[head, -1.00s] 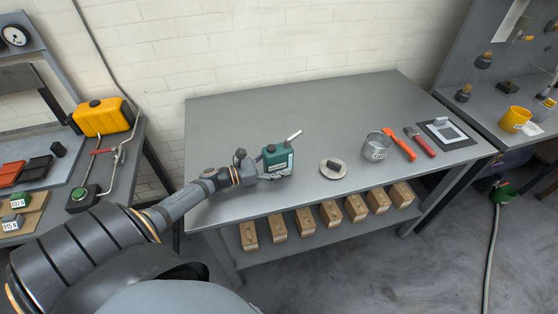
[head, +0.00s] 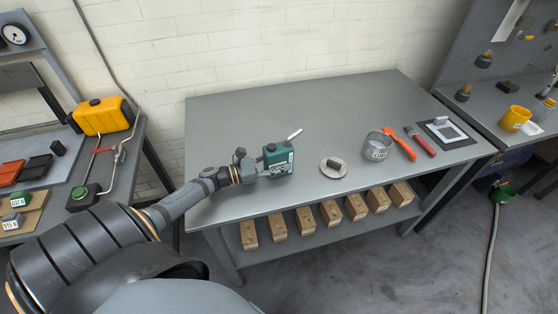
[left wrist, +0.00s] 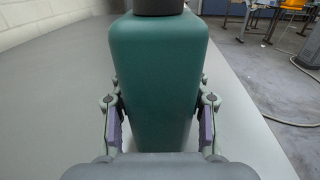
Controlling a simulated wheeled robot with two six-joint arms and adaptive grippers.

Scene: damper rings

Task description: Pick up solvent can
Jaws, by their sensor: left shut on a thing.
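The solvent can (head: 278,157) is a small green can with a dark cap and a pale label, upright at the front part of the grey table (head: 230,125). My left gripper (head: 262,173) reaches it from the left and is shut on it. In the left wrist view the can (left wrist: 157,75) fills the middle, with the gripper's fingers (left wrist: 158,125) on both sides of its body. I cannot tell for sure whether the can's base touches the table. My right gripper is not in view.
Right of the can are a round disc with a dark block (head: 333,168), a metal tin (head: 377,146), an orange tool (head: 403,146) and a red-handled tool (head: 420,142). Several wooden blocks (head: 330,213) stand on the lower shelf. The table's back left is clear.

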